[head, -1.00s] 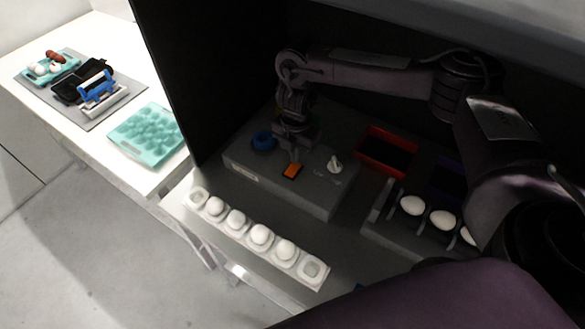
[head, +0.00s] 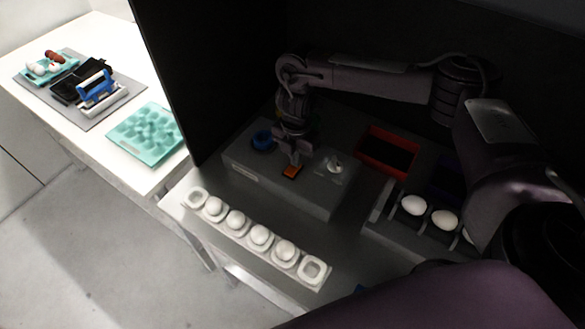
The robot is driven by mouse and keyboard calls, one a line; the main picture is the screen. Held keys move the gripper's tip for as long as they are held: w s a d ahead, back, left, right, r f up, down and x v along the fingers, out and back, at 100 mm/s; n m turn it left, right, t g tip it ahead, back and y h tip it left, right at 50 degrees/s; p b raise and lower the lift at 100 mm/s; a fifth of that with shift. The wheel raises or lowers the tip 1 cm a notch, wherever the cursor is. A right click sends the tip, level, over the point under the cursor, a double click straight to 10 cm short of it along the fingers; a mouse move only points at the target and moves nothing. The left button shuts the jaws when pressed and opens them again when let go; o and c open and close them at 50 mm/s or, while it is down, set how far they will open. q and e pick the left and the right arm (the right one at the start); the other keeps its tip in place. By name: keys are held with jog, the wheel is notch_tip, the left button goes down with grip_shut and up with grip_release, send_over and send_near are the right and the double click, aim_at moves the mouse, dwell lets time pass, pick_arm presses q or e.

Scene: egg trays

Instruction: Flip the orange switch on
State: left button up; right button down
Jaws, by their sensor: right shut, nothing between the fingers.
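The orange switch (head: 291,172) sits on top of a dark grey control box (head: 270,188) inside the dark booth. My right gripper (head: 296,162) points down just behind the switch, with its fingertips at or very near the switch's far edge. I cannot tell whether they touch. Its fingers look shut with nothing between them. My left gripper is not in view.
A white egg strip (head: 312,270) with several white eggs lies in front of the box. A red bin (head: 387,152) and a dark rack holding eggs (head: 412,205) stand to the right. A teal egg tray (head: 146,135) lies on the white table (head: 70,115) at left.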

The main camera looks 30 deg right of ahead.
jog(key=shift+f, duration=0.1)
notch_tip(320, 180, up, 7)
jog(key=p, duration=0.6)
dwell(0.7)
